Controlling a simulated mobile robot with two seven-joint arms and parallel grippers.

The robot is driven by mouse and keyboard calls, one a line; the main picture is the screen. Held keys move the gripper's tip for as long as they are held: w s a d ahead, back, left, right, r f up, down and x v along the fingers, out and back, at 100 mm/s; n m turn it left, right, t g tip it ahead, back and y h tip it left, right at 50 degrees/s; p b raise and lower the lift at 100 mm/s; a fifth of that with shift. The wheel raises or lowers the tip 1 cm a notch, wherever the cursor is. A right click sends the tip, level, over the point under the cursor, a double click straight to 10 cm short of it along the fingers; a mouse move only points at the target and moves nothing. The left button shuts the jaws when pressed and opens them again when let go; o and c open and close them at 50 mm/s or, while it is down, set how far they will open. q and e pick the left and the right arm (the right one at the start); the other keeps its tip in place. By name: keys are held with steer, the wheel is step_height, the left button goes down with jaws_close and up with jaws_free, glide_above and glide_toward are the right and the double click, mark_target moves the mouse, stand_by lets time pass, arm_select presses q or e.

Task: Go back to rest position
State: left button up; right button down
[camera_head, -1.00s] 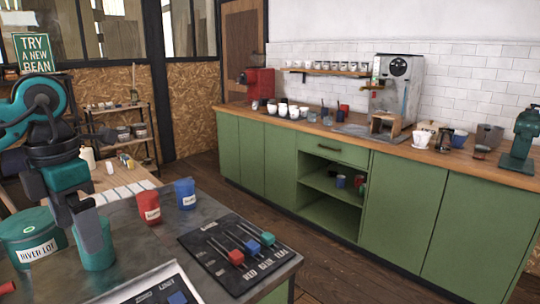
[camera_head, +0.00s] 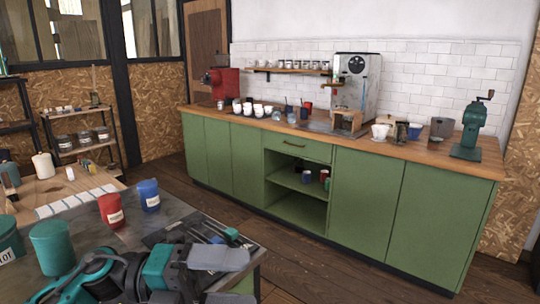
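My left gripper (camera_head: 238,281) is low at the bottom of the head view, in front of the grey table (camera_head: 75,212). Its two grey fingers are spread apart, with nothing seen between them, and the lower one is cut by the frame edge. Its arm crosses the near part of the table. A teal cup (camera_head: 52,246) stands upright on the table, left of the gripper and apart from it. My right gripper is not in view.
A red cup (camera_head: 111,211) and a blue cup (camera_head: 149,196) stand behind the arm. A black slider board (camera_head: 160,237) is partly hidden by it. A labelled green tin (camera_head: 8,240) is cut at the left. The green counter (camera_head: 215,155) stands beyond open floor.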

arm_select(q)
steer(key=w+a+f+n+t+y, duration=0.2)
steer(key=a+f+n+t+y, duration=0.3)
steer(key=n+t, duration=0.6)
steer(key=w+a+f+n+t+y, duration=0.1)
steer(key=w+f+n+t+y, duration=0.2)
steer(key=f+n+t, duration=0.8)
steer(key=s+a+f+n+g+y, duration=0.3)
steer(key=s+f+n+g+y, duration=0.1)
steer(key=s+f+n+g, duration=0.1)
steer(key=s+a+f+n+g+y, duration=0.3)
steer(key=s+f+n, duration=0.5)
steer(key=f, duration=0.3)
steer(key=shift+a+f+n+g+y, duration=0.15)
steer(key=shift+f+n+g+y, duration=0.2)
steer(key=shift+n+g+y, duration=0.5)
steer(key=shift+m, duration=0.25)
